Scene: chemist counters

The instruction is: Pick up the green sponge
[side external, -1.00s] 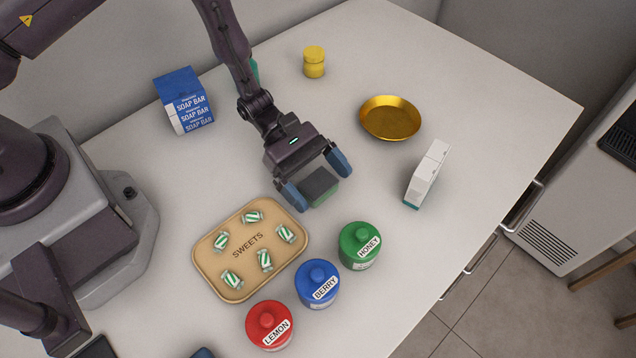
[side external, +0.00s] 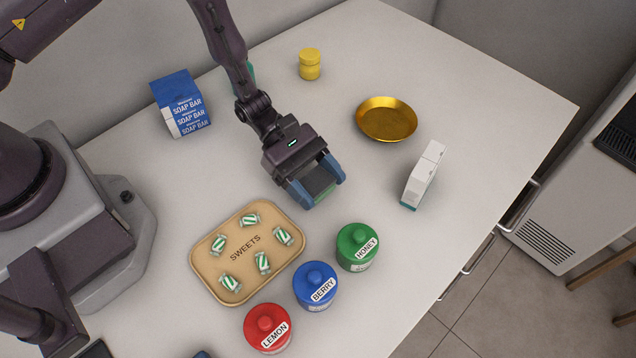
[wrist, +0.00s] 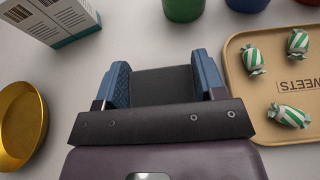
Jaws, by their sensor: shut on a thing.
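The green sponge (side external: 324,194) has a dark grey top face and a thin green edge showing in the side view. My gripper (side external: 319,187) is shut on it, with a blue finger pressed to each side. In the wrist view, the sponge's dark face (wrist: 163,86) fills the gap between the two blue fingers of my gripper (wrist: 163,88), and no green shows there. The sponge is at or very near the counter surface; I cannot tell whether it is lifted.
A tan sweets tray (side external: 207,277) is close at lower left. The green honey jar (side external: 357,246), blue berry jar (side external: 315,287) and red lemon jar (side external: 267,328) stand in front. A white box (side external: 424,175) and gold dish (side external: 386,120) are at right. A soap box (side external: 182,104) stands at left.

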